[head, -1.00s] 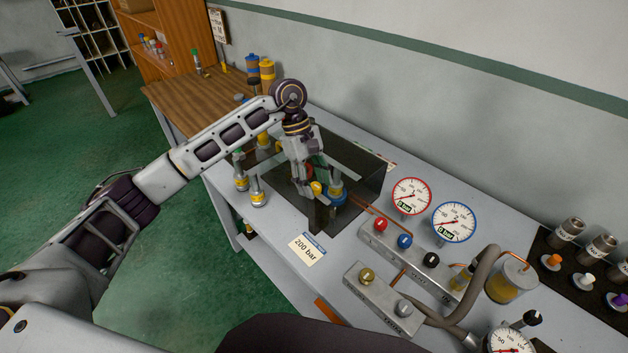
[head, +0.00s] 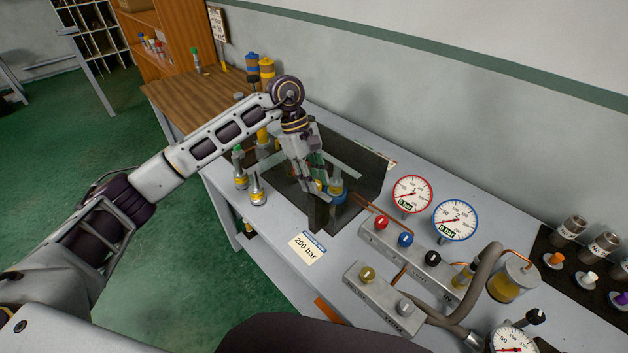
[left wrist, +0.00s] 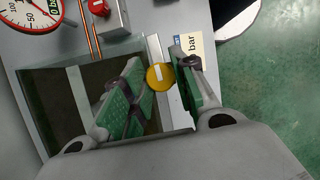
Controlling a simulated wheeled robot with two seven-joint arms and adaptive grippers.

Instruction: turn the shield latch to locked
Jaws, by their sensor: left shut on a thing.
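The shield (head: 368,172) is a dark see-through box on the grey bench in the head view. Its latch shows in the left wrist view as a round yellow knob (left wrist: 160,77) with a white bar, which runs nearly up and down in that picture. In the head view the latch (head: 318,186) is partly covered by my fingers. My left gripper (head: 322,190) reaches down at the shield's front side. Its green-padded fingers (left wrist: 163,82) are on both sides of the knob, shut on it. My right gripper is not in view.
A blue-and-yellow fitting (head: 337,190) shows beside the fingers. A "200 bar" card (head: 308,248) lies in front. Red-rimmed (head: 412,194) and blue-rimmed (head: 455,220) gauges and a valve block (head: 405,250) stand to the right. Small fittings (head: 258,192) stand to the left.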

